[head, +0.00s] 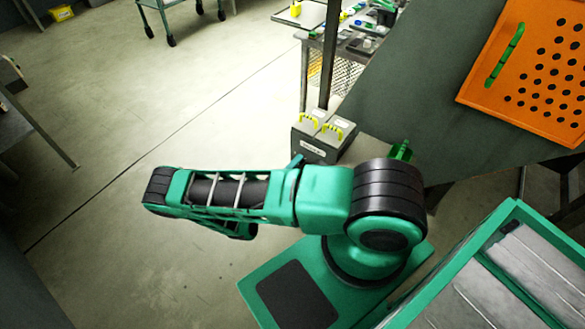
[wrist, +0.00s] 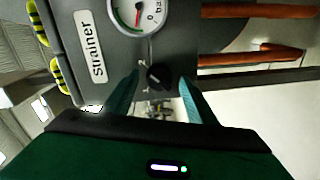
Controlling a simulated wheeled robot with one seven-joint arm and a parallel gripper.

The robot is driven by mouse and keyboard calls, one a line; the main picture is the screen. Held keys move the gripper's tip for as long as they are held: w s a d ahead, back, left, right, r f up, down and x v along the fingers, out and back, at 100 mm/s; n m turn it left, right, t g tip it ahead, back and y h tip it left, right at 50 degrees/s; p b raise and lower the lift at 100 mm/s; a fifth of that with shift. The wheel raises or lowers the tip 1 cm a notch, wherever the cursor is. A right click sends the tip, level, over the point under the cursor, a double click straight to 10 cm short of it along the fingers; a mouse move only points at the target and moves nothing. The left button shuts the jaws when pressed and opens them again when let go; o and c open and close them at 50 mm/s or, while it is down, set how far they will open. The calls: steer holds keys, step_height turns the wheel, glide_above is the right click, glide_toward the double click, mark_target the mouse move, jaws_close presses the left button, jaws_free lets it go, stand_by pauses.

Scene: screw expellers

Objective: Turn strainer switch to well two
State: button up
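The strainer switch (wrist: 157,77) is a small black round knob on the grey strainer housing (wrist: 110,25) in the wrist view. Small marks that look like 1 and 2 stand on its left side; its pointing direction is too small to read surely. My gripper (wrist: 159,80) is open, its two teal fingers apart with the knob showing between their tips. I cannot tell whether either finger touches it. In the head view, a dark grey box with yellow handles (head: 318,146) stands beyond my arm and looks like the same housing; my gripper's fingers are not visible there.
A round pressure gauge (wrist: 138,14) sits above the knob. Reddish-brown pipes (wrist: 255,60) run out to the right. In the head view, an orange perforated panel (head: 540,65) is on the dark surface at right. Open floor (head: 130,110) lies at left.

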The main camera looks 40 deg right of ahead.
steer(key=shift+a, duration=0.1)
steer(key=f+v, duration=0.1)
steer(key=v, duration=0.9)
steer(key=shift+a+r, duration=0.3)
steer(key=shift+r, duration=0.15)
